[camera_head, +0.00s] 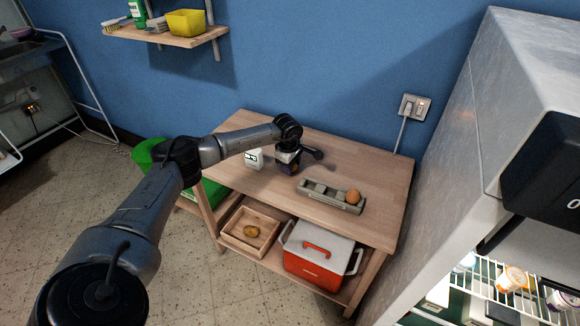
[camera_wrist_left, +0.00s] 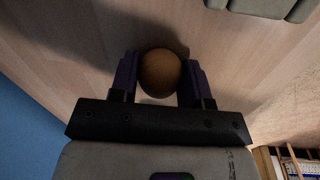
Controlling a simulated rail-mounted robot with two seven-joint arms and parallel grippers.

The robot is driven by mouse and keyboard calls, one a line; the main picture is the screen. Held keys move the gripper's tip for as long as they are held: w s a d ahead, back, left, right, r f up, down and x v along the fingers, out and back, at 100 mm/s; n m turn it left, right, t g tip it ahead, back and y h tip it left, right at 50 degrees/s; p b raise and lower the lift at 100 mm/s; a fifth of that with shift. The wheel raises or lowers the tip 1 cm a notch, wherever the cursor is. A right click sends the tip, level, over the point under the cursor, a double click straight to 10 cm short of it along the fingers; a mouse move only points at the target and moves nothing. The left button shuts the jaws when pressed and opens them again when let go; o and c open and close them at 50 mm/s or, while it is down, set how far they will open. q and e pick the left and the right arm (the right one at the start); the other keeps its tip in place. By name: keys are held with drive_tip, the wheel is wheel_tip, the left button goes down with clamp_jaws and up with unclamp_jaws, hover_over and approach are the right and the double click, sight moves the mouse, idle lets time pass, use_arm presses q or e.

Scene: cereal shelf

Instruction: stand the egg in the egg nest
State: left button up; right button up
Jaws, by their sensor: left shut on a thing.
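A brown egg (camera_wrist_left: 159,73) is between the two purple-padded fingers of my left gripper (camera_wrist_left: 160,82) in the left wrist view, with wood tabletop behind it. In the head view my left gripper (camera_head: 289,167) is over the wooden table, left of the egg nest, and the held egg is mostly hidden there. The grey egg nest (camera_head: 325,201) is a long tray with several hollows. Another brown egg (camera_head: 353,197) sits at its right end. A corner of the nest (camera_wrist_left: 268,8) shows at the top of the left wrist view. My right gripper is not in view.
A white lettered object (camera_head: 254,158) stands on the table (camera_head: 377,180) left of my gripper. Below are a wooden tray (camera_head: 237,240) with a brown item and a red-white cooler (camera_head: 310,268). A fridge (camera_head: 480,150) stands close on the right.

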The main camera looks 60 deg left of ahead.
use_arm(q)
drive_tip(key=shift+c, duration=1)
drive_tip(key=shift+r, duration=0.1)
